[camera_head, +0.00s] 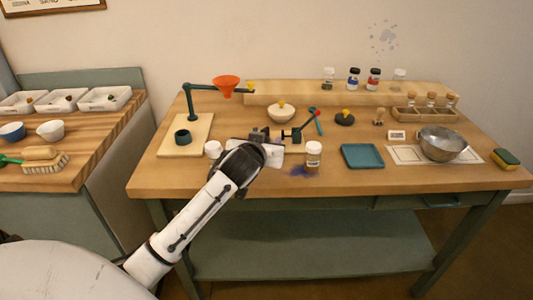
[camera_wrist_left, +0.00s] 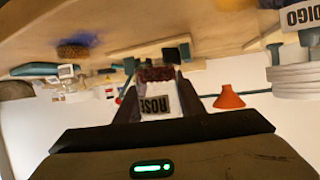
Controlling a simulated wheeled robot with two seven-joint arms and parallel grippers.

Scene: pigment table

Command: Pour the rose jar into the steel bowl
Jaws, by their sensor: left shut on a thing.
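My left gripper (camera_head: 262,140) is over the front middle of the table. In the left wrist view its fingers are shut on the rose jar (camera_wrist_left: 157,105), which has a white label reading ROSE and dark red contents at its far end. In the head view the gripper and wrist largely hide the jar, and I cannot tell its exact tilt. The steel bowl (camera_head: 442,146) stands upright on a pale mat at the right of the table, well away from the gripper. My right gripper is not in view.
A white-lidded jar (camera_head: 313,155) stands right of the gripper beside a blue powder stain (camera_head: 298,172). A teal tray (camera_head: 362,156) lies between it and the bowl. An orange funnel (camera_head: 226,86) hangs from a stand at the back left. A jar labelled INDIGO (camera_wrist_left: 298,20) is close by.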

